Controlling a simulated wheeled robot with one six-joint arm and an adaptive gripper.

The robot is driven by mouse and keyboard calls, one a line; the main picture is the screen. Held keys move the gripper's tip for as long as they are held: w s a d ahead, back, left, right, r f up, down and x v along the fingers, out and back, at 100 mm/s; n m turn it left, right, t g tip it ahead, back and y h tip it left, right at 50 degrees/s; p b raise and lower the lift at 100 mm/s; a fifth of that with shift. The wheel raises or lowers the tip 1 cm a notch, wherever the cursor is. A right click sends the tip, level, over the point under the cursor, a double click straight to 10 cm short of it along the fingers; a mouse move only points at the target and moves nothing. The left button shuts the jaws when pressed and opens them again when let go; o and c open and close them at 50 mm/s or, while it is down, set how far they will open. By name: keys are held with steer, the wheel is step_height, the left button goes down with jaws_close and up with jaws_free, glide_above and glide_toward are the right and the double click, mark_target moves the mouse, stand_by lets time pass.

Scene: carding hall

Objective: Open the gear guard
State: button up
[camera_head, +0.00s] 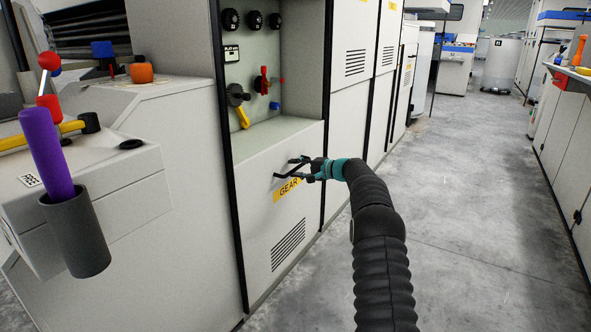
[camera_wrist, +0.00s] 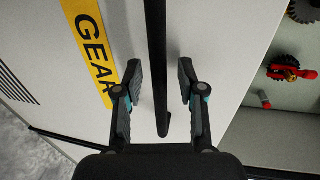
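The gear guard (camera_head: 262,215) is a pale grey panel with a yellow GEAR label (camera_head: 287,190) and vent slots, on the front of a machine cabinet. It is closed, below an open recess. In the wrist view, the guard (camera_wrist: 215,45) fills most of the picture, with the label (camera_wrist: 92,45) at the left. A black bar handle (camera_wrist: 158,50) runs between the fingers of my gripper (camera_wrist: 160,78). The fingers are open, with a visible gap on each side of the bar. In the head view, my gripper (camera_head: 289,167) is at the guard's upper part, just above the label.
The recess (camera_head: 262,50) holds dark knobs, a red valve (camera_head: 264,80) and a yellow-handled lever (camera_head: 242,116). The concrete aisle floor (camera_head: 470,190) is clear on the right.

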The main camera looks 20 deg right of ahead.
steer(key=shift+d, duration=0.25)
steer(key=shift+s+d+r, duration=0.15)
steer(key=shift+s, duration=0.1)
steer(key=v, duration=1.1)
steer(key=shift+s+d, duration=0.1)
steer(key=shift+d, duration=0.05)
